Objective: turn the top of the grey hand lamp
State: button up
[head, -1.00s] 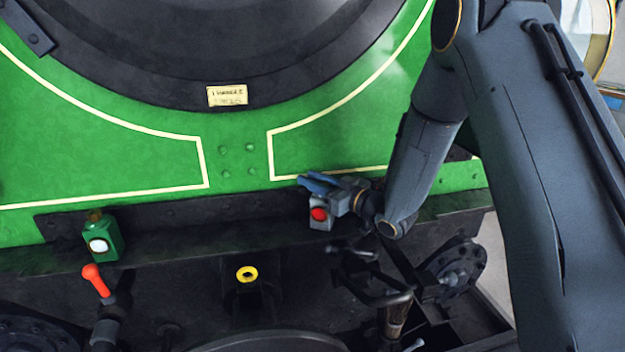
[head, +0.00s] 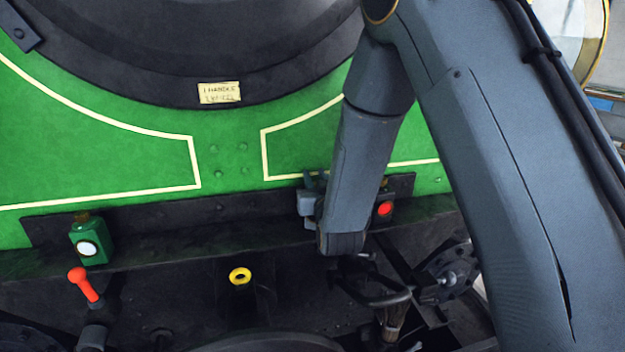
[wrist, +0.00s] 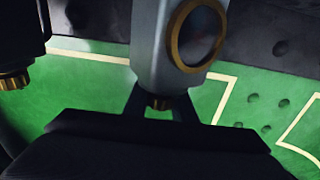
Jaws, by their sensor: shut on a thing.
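The grey hand lamp (wrist: 165,40) fills the upper middle of the wrist view, with a brass ring around its lens. Most of my gripper is hidden by the arm there.
A dark lamp with a red lens (head: 385,209) stands close to the right; its brass top (wrist: 15,80) shows in the wrist view. A green lamp (head: 91,241), a red-knobbed lever (head: 82,284) and a yellow ring (head: 240,275) lie left. The green panel (head: 228,160) rises behind.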

jog(key=shift+d+m+h, duration=0.2)
jog(key=shift+m+h, duration=0.6)
jog(key=shift+h, duration=0.4)
jog(key=shift+d, duration=0.1)
jog(key=o, duration=1.1)
jog(key=shift+s+d+b, duration=0.15)
jog(key=shift+s+b, duration=0.35)
jog(key=shift+s, duration=1.45)
jog(key=shift+s+d+b, duration=0.15)
jog(key=shift+s+b, duration=0.35)
jog(key=shift+s, duration=1.4)
